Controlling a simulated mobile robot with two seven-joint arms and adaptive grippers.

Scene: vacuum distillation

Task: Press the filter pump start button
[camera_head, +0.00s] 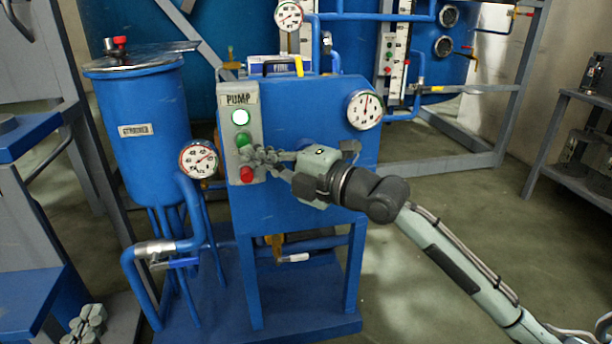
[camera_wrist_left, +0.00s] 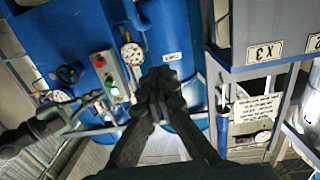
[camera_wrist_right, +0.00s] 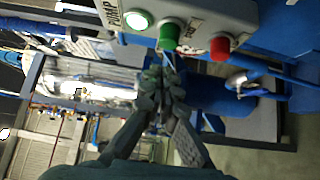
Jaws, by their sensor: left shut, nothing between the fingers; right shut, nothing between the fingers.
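The pump control box (camera_head: 256,118), labelled PUMP, is on the left front of a blue pump unit (camera_head: 310,110). It carries a bright white lamp with a green rim (camera_head: 240,117), a green button (camera_head: 243,139) and a red button (camera_head: 247,174). My right gripper (camera_head: 262,156) is shut and empty, its tips close to the green button. In the right wrist view the green button (camera_wrist_right: 169,36) lies just beyond the tips (camera_wrist_right: 165,72); I cannot tell whether they touch. My left gripper (camera_head: 88,322) is at the lower left, shut and empty, away from the box (camera_wrist_left: 110,75).
A blue cylindrical tank (camera_head: 140,140) with a gauge (camera_head: 198,159) and pipes stands left of the pump unit. Another gauge (camera_head: 364,110) is at the unit's right. Blue shelving (camera_head: 30,290) is near my left gripper. Open floor (camera_head: 450,190) lies to the right.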

